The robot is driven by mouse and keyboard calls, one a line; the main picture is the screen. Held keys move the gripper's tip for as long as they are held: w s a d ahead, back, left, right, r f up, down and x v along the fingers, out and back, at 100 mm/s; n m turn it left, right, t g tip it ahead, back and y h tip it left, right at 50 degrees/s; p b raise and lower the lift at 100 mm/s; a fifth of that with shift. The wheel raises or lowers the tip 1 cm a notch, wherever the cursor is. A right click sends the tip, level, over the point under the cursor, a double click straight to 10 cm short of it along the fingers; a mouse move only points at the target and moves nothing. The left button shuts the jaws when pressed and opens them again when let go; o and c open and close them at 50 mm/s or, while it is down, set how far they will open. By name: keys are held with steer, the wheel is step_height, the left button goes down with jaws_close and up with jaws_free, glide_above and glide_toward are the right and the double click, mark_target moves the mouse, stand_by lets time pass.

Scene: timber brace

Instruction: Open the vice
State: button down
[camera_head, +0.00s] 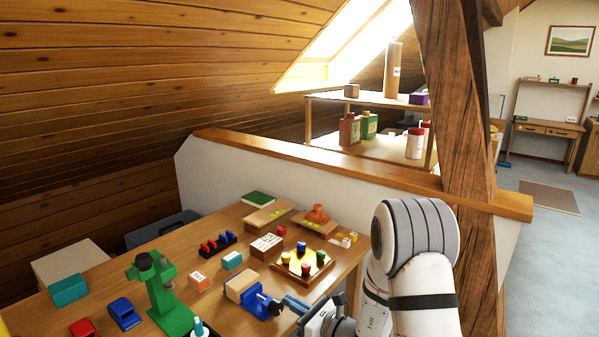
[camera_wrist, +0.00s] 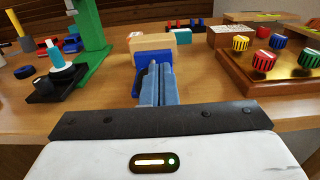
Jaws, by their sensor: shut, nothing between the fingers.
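The blue vice (camera_head: 256,300) stands near the front edge of the wooden table, with a tan wooden block (camera_head: 238,281) at its far end. In the wrist view the blue vice (camera_wrist: 140,58) is straight ahead, partly hidden behind my fingers, and the tan block (camera_wrist: 152,42) shows above it. My gripper (camera_head: 293,303) is shut and empty, its fingertips close to the near, screw end of the vice. The shut fingers (camera_wrist: 156,80) point at the vice in the wrist view. I cannot tell whether they touch it, nor how wide the vice jaws are.
A wooden tray with coloured knobs (camera_head: 304,264) stands right of the vice. A low wall with a wooden rail (camera_head: 330,160) and a timber post (camera_head: 460,130) stand behind.

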mark_target(282, 327)
steer(key=shift+w+a, duration=0.45)
steer(key=shift+a, duration=0.15)
steer(key=shift+s+f+b, duration=0.15)
steer(key=shift+f+b, duration=0.1)
steer(key=shift+b, duration=0.1)
stand_by(0.4)
steer(key=shift+s+a+b, duration=0.25)
steer(key=shift+a+b, duration=0.05)
steer(key=shift+b, duration=0.15)
steer(key=shift+s+a+b, duration=0.2)
steer(key=shift+s+b, duration=0.1)
steer(key=shift+b, duration=0.05)
steer(key=shift+s+a+f+b, duration=0.1)
steer(key=shift+s+a+b, duration=0.2)
steer(key=shift+s+b, duration=0.25)
steer(key=shift+a+r, duration=0.1)
steer(key=shift+r, duration=0.3)
steer(key=v, duration=0.6)
steer(key=shift+b, duration=0.3)
steer(key=shift+w+r, duration=0.1)
